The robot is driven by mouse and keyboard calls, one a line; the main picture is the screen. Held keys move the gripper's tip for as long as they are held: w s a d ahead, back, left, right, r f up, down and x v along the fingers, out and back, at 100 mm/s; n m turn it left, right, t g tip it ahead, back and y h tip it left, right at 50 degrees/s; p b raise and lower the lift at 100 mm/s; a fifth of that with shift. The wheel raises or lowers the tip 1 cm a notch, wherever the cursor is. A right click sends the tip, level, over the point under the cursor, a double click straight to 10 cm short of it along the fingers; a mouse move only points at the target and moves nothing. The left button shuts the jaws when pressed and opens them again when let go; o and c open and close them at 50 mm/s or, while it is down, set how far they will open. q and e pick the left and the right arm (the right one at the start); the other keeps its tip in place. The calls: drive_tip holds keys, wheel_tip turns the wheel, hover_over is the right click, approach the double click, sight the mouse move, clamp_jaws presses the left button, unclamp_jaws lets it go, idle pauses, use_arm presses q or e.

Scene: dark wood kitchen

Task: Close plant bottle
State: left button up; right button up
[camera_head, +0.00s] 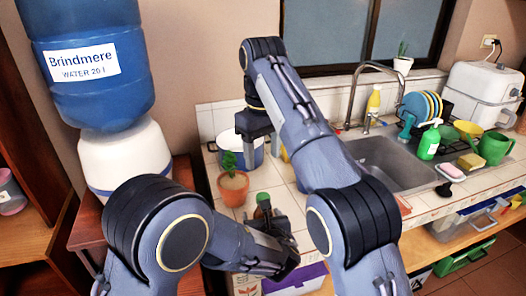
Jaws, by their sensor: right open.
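A small bottle with a green top (262,198) stands upright at the front of the tiled counter; its lower part is hidden by my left arm and gripper. My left gripper (285,232) is beside the bottle, seen from behind; whether its fingers are around it cannot be told. My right gripper (254,128) is open and points down over the back left of the counter, above and behind the potted plant. The potted plant (233,188) stands in a terracotta pot just left of the bottle.
A white and blue pot (225,148) stands behind the plant, below my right gripper. A large blue water bottle (95,70) stands on a dispenser at the left. The sink (385,160), a green soap bottle (429,143) and a green mug (493,148) are at the right.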

use_arm(q)
drive_tip(key=v, duration=0.8)
drive_tip(key=shift+b, duration=0.35)
drive_tip(key=shift+w, duration=0.1)
